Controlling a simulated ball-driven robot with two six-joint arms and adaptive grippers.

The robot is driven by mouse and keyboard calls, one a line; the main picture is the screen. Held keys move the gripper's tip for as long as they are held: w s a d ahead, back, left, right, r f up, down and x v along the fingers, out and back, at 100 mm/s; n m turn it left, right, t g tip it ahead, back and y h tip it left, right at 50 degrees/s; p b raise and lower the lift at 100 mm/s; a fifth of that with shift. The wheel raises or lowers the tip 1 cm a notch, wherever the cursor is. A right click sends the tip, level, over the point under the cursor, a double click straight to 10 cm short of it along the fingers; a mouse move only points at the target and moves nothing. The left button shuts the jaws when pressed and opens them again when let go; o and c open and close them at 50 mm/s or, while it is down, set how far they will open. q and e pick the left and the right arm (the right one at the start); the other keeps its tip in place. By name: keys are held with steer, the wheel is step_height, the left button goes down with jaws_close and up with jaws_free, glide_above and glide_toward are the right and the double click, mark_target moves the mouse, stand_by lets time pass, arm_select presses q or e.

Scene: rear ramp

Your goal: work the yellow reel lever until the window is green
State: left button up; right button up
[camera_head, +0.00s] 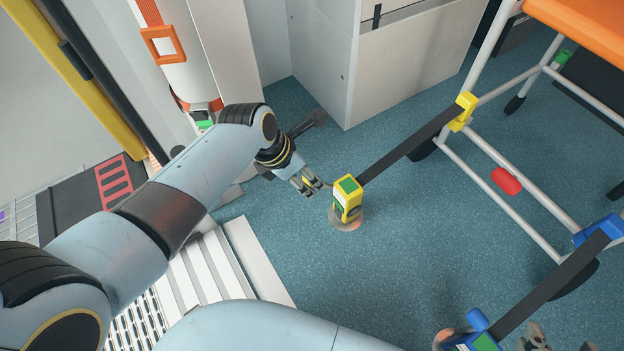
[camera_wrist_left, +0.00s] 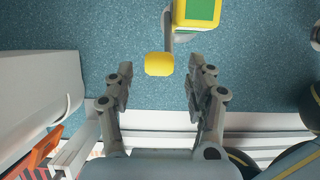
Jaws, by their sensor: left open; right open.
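The yellow reel (camera_head: 345,207) stands on a round floor plate, with a green patch (camera_head: 348,185) on its top face. A dark strap (camera_head: 410,146) runs from it to a yellow clasp on the chair frame. In the left wrist view the reel's top (camera_wrist_left: 199,12) is at the upper edge, and its lever with a yellow end (camera_wrist_left: 159,64) points toward me. My left gripper (camera_head: 308,185) is open just left of the reel; the lever end shows between its fingertips, contact unclear. My right gripper (camera_head: 556,343) is open at the lower right edge, partly cut off.
A blue reel (camera_head: 473,343) with a blue lever stands at the bottom, near my right gripper; its strap (camera_head: 550,285) runs to the chair. The orange-seated chair (camera_head: 575,22) fills the right. A white cabinet (camera_head: 400,70) stands behind. Blue floor between the reels is clear.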

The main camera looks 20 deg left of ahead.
arm_select(q)
steer(key=b+x, duration=0.1)
steer(key=x, duration=0.1)
steer(key=shift+w+d+f+b, duration=0.1)
steer(key=shift+f+b, duration=0.25)
arm_select(e)
steer(key=w+a+r+t, duration=0.1)
steer(key=w+r+t, duration=0.4)
steer(key=r, duration=0.1)
steer(key=shift+w+r+n+y, duration=0.15)
steer(key=shift+r+n+y, duration=0.05)
steer(key=shift+n+y, duration=0.1)
arm_select(q)
jaws_close()
